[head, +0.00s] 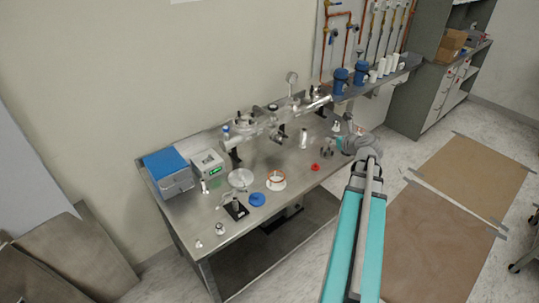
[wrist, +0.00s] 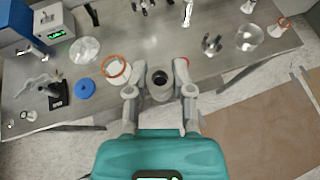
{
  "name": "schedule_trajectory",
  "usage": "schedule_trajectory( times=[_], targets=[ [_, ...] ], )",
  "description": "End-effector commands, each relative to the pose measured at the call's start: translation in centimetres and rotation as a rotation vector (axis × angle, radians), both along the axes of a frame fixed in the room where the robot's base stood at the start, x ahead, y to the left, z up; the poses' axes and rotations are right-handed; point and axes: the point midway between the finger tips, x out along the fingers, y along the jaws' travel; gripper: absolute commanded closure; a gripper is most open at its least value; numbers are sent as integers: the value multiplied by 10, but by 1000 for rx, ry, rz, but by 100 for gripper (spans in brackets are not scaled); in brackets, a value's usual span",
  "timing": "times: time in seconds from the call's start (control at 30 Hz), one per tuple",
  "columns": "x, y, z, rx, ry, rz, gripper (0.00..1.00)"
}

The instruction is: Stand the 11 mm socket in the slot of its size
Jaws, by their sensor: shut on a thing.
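My gripper (wrist: 160,90) is shut on a round grey piece (wrist: 160,76) with a dark round opening, seen between the two fingers in the wrist view. It looks like a socket, but no size mark can be read on it. The piece and fingers appear in front of the steel bench's front edge; their height above it is unclear. In the head view my gripper (head: 352,143) is at the right end of the bench, and the held piece cannot be made out there. I cannot make out any sized slots in either view.
The steel bench (head: 225,250) carries a blue box (head: 168,172), an orange-ringed piece (head: 276,180), a blue disc (head: 257,199), a red cap (head: 315,167) and vacuum tubing (head: 262,125). Brown sheets (head: 435,240) lie on the floor at the right.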

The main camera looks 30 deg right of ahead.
Motion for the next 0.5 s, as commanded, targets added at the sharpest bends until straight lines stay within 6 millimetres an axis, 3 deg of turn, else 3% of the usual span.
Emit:
schedule_trajectory(
  times=[0.5],
  targets=[
    [12,-8,-81,0,0,21,100]
  ],
)
